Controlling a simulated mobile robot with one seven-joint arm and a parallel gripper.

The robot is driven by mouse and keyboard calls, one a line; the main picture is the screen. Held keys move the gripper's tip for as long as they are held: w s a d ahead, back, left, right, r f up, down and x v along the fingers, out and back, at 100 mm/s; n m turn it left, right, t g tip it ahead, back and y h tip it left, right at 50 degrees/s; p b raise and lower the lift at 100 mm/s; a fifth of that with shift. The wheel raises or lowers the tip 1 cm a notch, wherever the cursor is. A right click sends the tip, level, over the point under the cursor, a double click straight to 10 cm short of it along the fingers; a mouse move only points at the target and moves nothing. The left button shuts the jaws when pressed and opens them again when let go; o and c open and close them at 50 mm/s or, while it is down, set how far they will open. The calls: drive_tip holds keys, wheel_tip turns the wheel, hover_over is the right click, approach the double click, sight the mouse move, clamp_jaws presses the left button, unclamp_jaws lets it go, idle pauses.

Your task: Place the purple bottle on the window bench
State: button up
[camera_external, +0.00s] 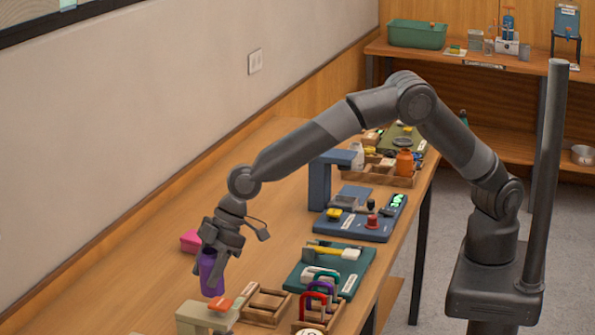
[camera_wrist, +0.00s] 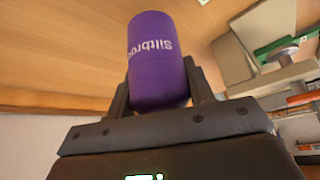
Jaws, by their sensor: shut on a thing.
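The purple bottle (camera_external: 211,274) is in my gripper (camera_external: 214,258), over the near left part of the long wooden bench (camera_external: 160,251) along the wall. In the wrist view the bottle (camera_wrist: 154,62) stands between the two fingers (camera_wrist: 158,95), with pale lettering on its side. My gripper is shut on it. In the external view the bottle looks upright, close to or on the bench top; I cannot tell whether its base touches. I cannot tell which surface is the window bench.
A pink box (camera_external: 190,241) lies just behind the bottle. The bench's left side is clear. A second wooden bench (camera_external: 475,58) stands at the back.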

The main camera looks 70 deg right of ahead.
sight(205, 295)
drive_tip(key=shift+a+f, duration=0.15)
drive_tip(key=shift+f, duration=1.9)
drive_tip(key=shift+f, duration=0.2)
drive_tip(key=o, duration=1.1)
drive_tip(key=shift+s+r, duration=0.1)
drive_tip(key=shift+r, duration=0.4)
drive_tip(key=v, duration=1.1)
drive_tip(key=shift+d, duration=0.2)
drive_tip(key=shift+r, duration=0.15)
